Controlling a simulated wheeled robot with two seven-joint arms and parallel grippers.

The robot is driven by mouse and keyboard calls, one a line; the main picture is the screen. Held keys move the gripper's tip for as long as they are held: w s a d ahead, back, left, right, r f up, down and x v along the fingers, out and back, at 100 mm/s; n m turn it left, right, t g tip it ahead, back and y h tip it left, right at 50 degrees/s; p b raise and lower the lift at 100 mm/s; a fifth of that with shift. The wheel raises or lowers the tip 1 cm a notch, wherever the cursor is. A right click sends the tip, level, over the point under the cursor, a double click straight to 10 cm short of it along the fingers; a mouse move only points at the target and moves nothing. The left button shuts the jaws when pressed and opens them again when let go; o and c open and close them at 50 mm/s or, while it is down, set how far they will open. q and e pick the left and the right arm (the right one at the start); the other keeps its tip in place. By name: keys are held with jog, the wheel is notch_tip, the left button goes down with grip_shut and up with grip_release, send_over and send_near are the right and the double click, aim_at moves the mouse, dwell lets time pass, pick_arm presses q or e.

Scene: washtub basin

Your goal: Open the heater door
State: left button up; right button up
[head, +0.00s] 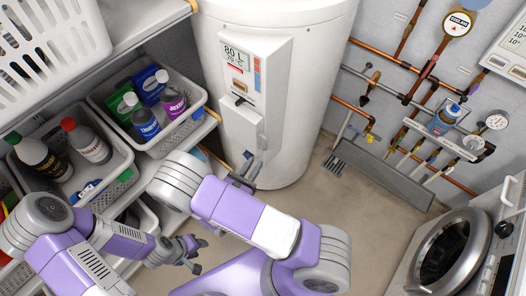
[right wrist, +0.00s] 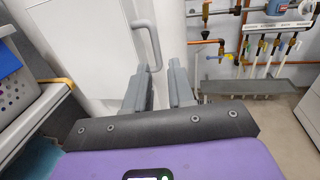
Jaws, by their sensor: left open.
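The heater (head: 285,100) is a tall white cylinder at the top middle of the head view, with a display panel on its front. Its white door (head: 237,126) is below the panel and looks shut. A grey curved handle (right wrist: 151,45) runs along the door's edge in the right wrist view. My right gripper (head: 247,168) is at the door's lower right; in the right wrist view its two fingers (right wrist: 160,82) are apart, with the handle's lower end appearing between their tips. Contact cannot be told. My left gripper (head: 191,254) is open and empty, low and away from the heater.
Shelves at left hold baskets (head: 205,98) of bottles. A washing machine (head: 450,252) stands at lower right. The floor (head: 330,205) before the heater is clear.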

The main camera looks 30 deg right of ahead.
aim_at(265, 144)
jog(key=shift+t, duration=0.3)
jog(key=b+x, duration=0.1)
jog(key=x, duration=0.6)
jog(key=shift+w+d+r, duration=0.1)
jog(key=shift+w+r, duration=0.05)
jog(key=shift+w, duration=0.2)
grip_shut()
dwell(0.8)
